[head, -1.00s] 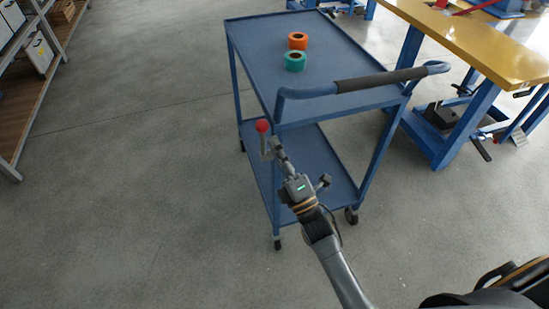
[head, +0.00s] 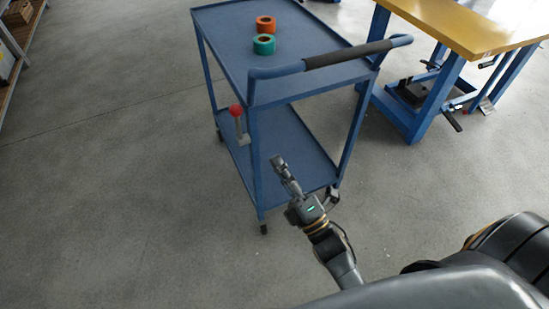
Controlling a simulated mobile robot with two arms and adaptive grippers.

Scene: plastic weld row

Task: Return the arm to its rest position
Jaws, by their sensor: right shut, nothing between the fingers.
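My right gripper (head: 280,164) is shut and empty. It shows in front of the blue cart (head: 215,62), over its lower shelf in the picture, apart from the red-knobbed lever (head: 237,112) on the cart's near left post. My right arm reaches up to it from the bottom right. My left gripper is not in view.
An orange tape roll (head: 265,25) and a teal tape roll (head: 264,44) sit on the cart's top shelf. A yellow-topped workbench (head: 455,25) with blue legs stands at the right. A shelf (head: 16,52) is at the far left. The grey floor at left is clear.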

